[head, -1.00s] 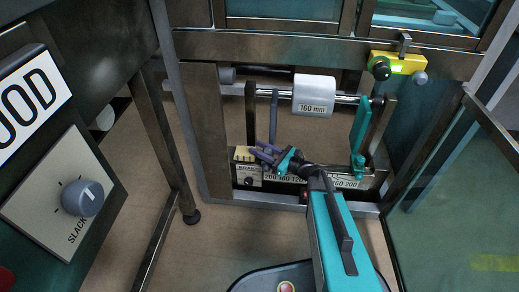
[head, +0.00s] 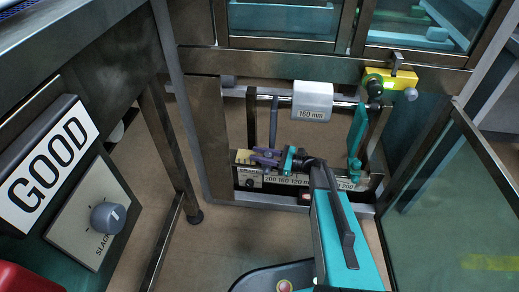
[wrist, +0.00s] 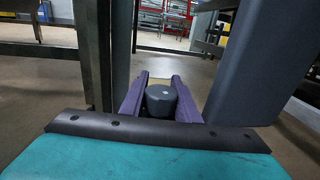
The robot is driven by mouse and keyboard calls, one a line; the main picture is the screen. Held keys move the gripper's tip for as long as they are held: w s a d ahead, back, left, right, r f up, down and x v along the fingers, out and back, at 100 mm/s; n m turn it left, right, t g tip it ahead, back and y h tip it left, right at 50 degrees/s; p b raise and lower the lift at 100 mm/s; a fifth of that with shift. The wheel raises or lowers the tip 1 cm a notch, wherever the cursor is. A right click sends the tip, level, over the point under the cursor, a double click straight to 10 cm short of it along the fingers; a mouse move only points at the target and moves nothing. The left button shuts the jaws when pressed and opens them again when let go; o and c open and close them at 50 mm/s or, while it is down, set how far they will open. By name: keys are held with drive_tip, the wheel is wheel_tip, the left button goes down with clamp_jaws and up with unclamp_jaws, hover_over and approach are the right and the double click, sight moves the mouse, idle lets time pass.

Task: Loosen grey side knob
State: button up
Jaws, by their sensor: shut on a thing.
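The grey side knob (wrist: 161,100) is a short dark grey cylinder in the middle of the wrist view. My gripper's two purple fingers (wrist: 161,86) are closed on it, one at each side. In the head view my gripper (head: 264,158) is at the left part of the scale rail (head: 300,180), by the foot of the grey upright guide (head: 274,120). The knob itself is hidden there by the fingers. The scale shows several printed numbers; the smaller print cannot be read.
A teal guide (head: 357,130) stands at the rail's right. A white roller marked 160 mm (head: 312,100) hangs above the rail. A yellow box (head: 390,80) is at upper right. A GOOD sign (head: 48,165) and slack dial (head: 107,217) stand at left. A glass panel (head: 455,210) is at right.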

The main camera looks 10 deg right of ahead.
drive_tip(key=shift+s+a+r+n+g+y+p, duration=0.15)
drive_tip(key=shift+n+g+y+p, duration=0.2)
drive_tip(key=shift+n+g+p, duration=0.55)
drive_tip(key=shift+s+f+n+g+y+p, duration=0.1)
drive_tip(key=shift+s+n+g+y+p, duration=0.3)
drive_tip(key=shift+g+p, duration=0.9)
drive_tip(key=shift+w+a+r+n+g+y+p, duration=0.1)
drive_tip(key=shift+n+g+y+p, duration=0.15)
drive_tip(key=shift+n+g+p, duration=0.7)
drive_tip(key=shift+s+f+n+g+p, duration=0.1)
drive_tip(key=shift+s+n+g+p, duration=0.2)
drive_tip(key=shift+g+p, duration=0.4)
drive_tip(key=shift+s+f+n+g+p, duration=0.15)
drive_tip(key=shift+n+g+p, duration=0.2)
drive_tip(key=shift+g+p, duration=0.3)
drive_tip(key=shift+s, duration=0.1)
drive_tip(key=o, duration=0.8)
drive_tip(key=shift+d, duration=0.1)
drive_tip(key=shift+d+r+p, duration=0.1)
drive_tip(key=shift+d+p, duration=0.2)
drive_tip(key=shift+d, duration=0.2)
drive_tip(key=d, duration=0.3)
drive_tip(key=d+p, duration=0.1)
drive_tip(key=d, duration=0.3)
drive_tip(key=d+p, duration=0.1)
drive_tip(key=d, duration=0.2)
drive_tip(key=shift+w+d, duration=0.35)
drive_tip(key=shift+d, duration=0.05)
